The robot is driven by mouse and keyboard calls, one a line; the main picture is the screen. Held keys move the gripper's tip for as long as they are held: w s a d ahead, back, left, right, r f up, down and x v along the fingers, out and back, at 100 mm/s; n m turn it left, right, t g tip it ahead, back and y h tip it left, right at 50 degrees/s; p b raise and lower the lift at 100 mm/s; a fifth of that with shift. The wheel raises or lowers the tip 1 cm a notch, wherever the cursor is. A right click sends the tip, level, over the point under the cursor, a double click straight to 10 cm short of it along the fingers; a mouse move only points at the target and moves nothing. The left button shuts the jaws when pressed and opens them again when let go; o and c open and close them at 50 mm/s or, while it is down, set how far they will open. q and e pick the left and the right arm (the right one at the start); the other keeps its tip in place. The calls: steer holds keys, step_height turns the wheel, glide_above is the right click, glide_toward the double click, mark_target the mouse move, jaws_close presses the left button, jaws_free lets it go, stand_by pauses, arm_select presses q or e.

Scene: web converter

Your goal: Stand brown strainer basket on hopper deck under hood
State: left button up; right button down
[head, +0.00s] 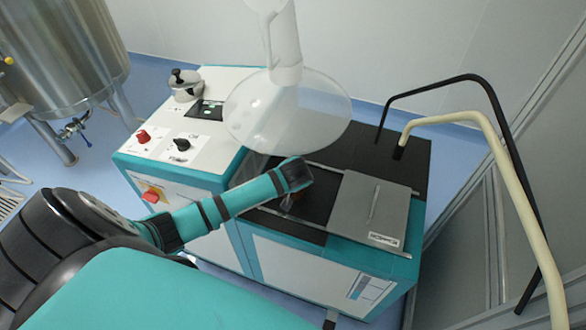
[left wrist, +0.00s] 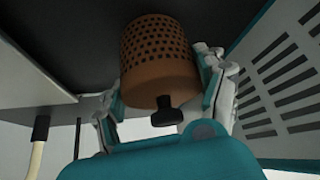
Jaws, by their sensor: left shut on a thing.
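The brown strainer basket (left wrist: 158,50), perforated with rows of holes and fitted with a black knob, sits between the fingers of my left gripper (left wrist: 160,80) in the left wrist view. The gripper is shut on it. In the head view my left gripper (head: 289,198) is over the dark hopper deck (head: 318,180), mostly hidden by my wrist; the basket is barely visible there. The clear cone-shaped hood (head: 285,115) hangs above and behind my wrist. The dark deck (left wrist: 75,40) lies beyond the basket in the wrist view; I cannot tell whether they touch. My right gripper is out of view.
A grey sliding cover (head: 368,212) lies right of the dark opening. Black (head: 440,85) and cream (head: 480,118) bent tubes rise behind it. A control panel (head: 185,125) with knobs and a pot-like part (head: 185,88) is left. A vented panel (left wrist: 285,75) flanks the gripper.

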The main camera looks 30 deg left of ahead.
arm_select(q)
steer(key=o, duration=0.8)
steer(key=shift+f, duration=0.15)
steer(key=o, duration=0.5)
